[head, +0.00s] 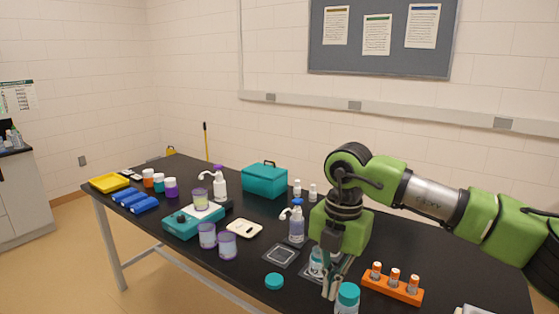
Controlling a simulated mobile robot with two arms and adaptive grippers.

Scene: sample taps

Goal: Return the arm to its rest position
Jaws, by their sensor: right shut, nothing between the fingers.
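My right gripper (333,285) points down over the front right part of the black table (262,215). Its fingers are shut with nothing between them. A clear jar (316,262) stands right behind the fingers and is partly hidden by them. A bottle with a teal cap (347,297) stands just to the right of the fingertips, cut by the lower picture edge. My green and grey right arm (430,197) reaches in from the right. My left gripper is not in view.
An orange rack (392,288) with several small vials stands right of the gripper. A teal lid (274,281), a dark square plate (282,255) and a blue-topped wash bottle (297,222) lie or stand to its left. A teal box (265,180) stands at the back.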

